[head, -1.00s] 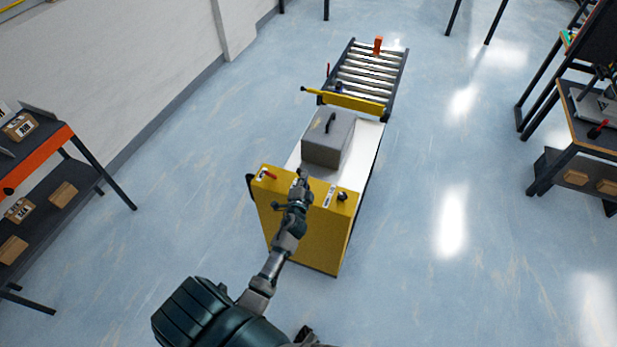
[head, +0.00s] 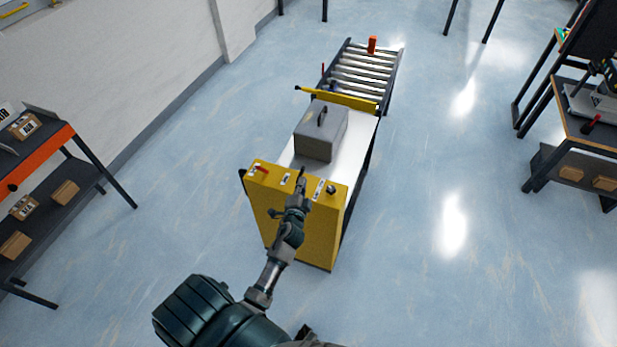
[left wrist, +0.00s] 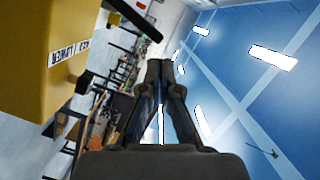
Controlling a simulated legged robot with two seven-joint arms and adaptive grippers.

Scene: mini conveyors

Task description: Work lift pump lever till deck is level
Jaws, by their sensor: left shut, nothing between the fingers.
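The lift cart has a yellow front housing (head: 300,228) and a white deck (head: 359,152). A grey case (head: 320,132) with a black handle stands on the deck. A red handle (head: 259,168) sits at the left of the housing's top and a black knob (head: 331,189) at its right. My left gripper (head: 301,174) is shut and empty over the housing's top edge, between these two. In the left wrist view the shut fingers (left wrist: 160,68) point away from the yellow housing (left wrist: 40,50). A black bar (left wrist: 135,20) sticks out beside it, apart from the fingers. I cannot tell whether it is the pump lever. My right gripper is out of view.
A shelf with boxes (head: 65,192) is at left, a workbench (head: 566,130) at right. The floor on both sides of the cart is clear.

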